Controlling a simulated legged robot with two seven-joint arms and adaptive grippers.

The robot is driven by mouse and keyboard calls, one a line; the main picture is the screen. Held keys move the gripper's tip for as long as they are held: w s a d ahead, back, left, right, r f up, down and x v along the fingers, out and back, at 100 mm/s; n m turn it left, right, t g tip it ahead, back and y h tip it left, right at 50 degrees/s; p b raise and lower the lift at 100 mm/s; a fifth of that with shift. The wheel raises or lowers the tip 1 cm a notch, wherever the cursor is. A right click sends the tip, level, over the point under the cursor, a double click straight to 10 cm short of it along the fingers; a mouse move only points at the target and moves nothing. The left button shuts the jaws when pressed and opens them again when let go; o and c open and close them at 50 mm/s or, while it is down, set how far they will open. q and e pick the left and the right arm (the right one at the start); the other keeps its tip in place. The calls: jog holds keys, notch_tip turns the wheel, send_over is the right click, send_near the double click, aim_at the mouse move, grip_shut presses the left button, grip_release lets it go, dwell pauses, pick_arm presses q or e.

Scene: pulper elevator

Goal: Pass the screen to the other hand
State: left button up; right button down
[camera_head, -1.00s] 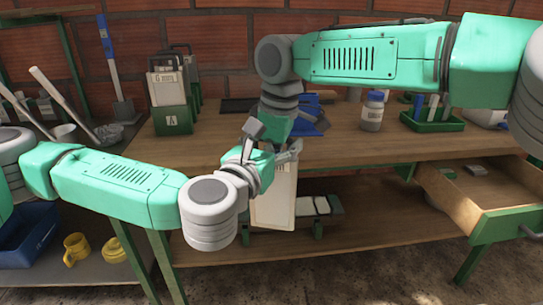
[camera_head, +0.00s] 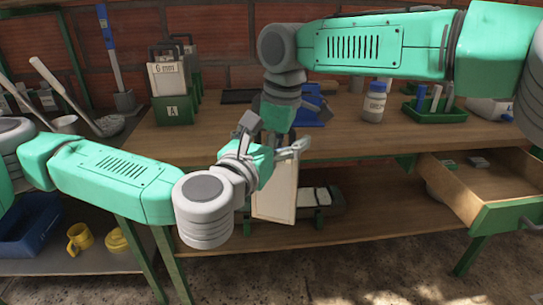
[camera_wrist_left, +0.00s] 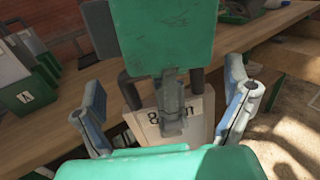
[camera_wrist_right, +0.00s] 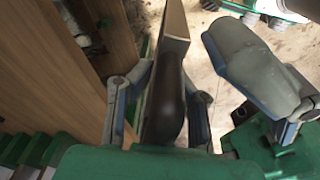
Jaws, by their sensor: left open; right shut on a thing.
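The screen (camera_head: 276,195) is a pale flat panel with a dark frame handle, hanging upright in front of the bench. In the left wrist view its face (camera_wrist_left: 197,118) carries a partly hidden label with an 8. My right gripper (camera_wrist_right: 157,108) is shut on the screen's dark handle (camera_wrist_right: 168,85); in the head view its fingers are mostly hidden behind my left gripper. My left gripper (camera_head: 273,138) is open at the top of the screen, its fingers (camera_wrist_left: 168,115) apart on either side of the handle and my right gripper. I cannot tell whether they touch.
A green holder (camera_head: 173,110) with a 6 mm screen (camera_head: 168,78) stands on the bench (camera_head: 360,143). An open drawer (camera_head: 495,190) juts out at right.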

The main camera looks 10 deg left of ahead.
pick_arm(q)
jog(key=v, duration=0.5)
jog(key=s+d+f+m+g+h, duration=0.2)
jog(key=s+d+f+m+g, duration=0.15)
jog(key=f+m, duration=0.2)
jog(key=s+d+f+m+g+h, duration=0.2)
jog(key=s+d+f+m, duration=0.25)
jog(key=f, duration=0.25)
jog(key=s+f+m+g, duration=0.6)
jog(key=s+f+m, duration=0.4)
jog(key=f, duration=0.4)
jog(key=s+a+f+m+g+y, duration=0.3)
jog(key=s+a+f+m, duration=0.35)
jog(key=a+f, duration=0.25)
jog(key=s+a+f+m+g+y, duration=0.1)
jog(key=a+m+y, duration=0.1)
jog(key=a+m, duration=0.2)
jog(key=s+a+f+m+g+y, duration=0.1)
jog(key=a+m, duration=0.3)
jog(key=a, duration=0.7)
jog(key=shift+s+a+f+y, duration=0.25)
jog(key=shift+s+f+y, duration=0.45)
jog(key=shift+y, duration=0.2)
jog(key=shift+g, duration=0.25)
